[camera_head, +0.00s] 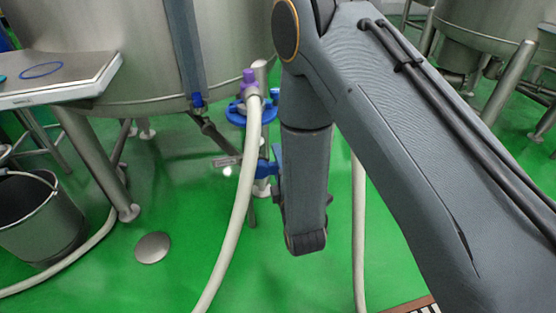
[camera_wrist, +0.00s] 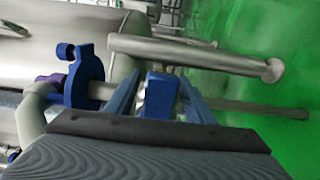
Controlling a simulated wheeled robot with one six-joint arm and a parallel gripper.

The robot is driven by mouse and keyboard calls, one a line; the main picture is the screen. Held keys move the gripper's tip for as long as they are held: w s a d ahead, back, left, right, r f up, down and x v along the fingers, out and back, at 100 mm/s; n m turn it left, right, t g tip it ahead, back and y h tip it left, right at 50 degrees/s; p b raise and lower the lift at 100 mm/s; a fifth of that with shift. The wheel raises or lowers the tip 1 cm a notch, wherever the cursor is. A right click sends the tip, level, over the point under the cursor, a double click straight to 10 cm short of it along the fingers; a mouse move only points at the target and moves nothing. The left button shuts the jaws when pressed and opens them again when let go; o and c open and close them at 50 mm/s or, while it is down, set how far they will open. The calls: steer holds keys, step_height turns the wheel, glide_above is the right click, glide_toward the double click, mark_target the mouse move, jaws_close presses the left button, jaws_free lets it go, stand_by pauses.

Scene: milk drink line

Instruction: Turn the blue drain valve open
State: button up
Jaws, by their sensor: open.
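A blue valve handle (camera_wrist: 160,97) shows in the wrist view as a blue block between the two fingers of my gripper (camera_wrist: 159,103). The fingers are apart, one on each side of it; I cannot tell whether either touches it. In the head view blue parts of the valve (camera_head: 265,170) show low under the steel tank, just left of my wrist, which partly hides them. My gripper's fingertips are mostly hidden there. A separate blue round fitting (camera_wrist: 84,76) with a purple collar is to the left in the wrist view.
The steel tank (camera_head: 110,35) stands on slanted legs behind the valve. A pale hose (camera_head: 238,210) runs down from the purple fitting (camera_head: 249,80). A grey bucket (camera_head: 38,222) and a small table (camera_head: 75,82) are at left. Green floor is open around the round cover (camera_head: 152,247).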

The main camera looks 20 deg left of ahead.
steer(key=shift+w+a, duration=0.3)
steer(key=shift+w, duration=0.3)
jaws_close()
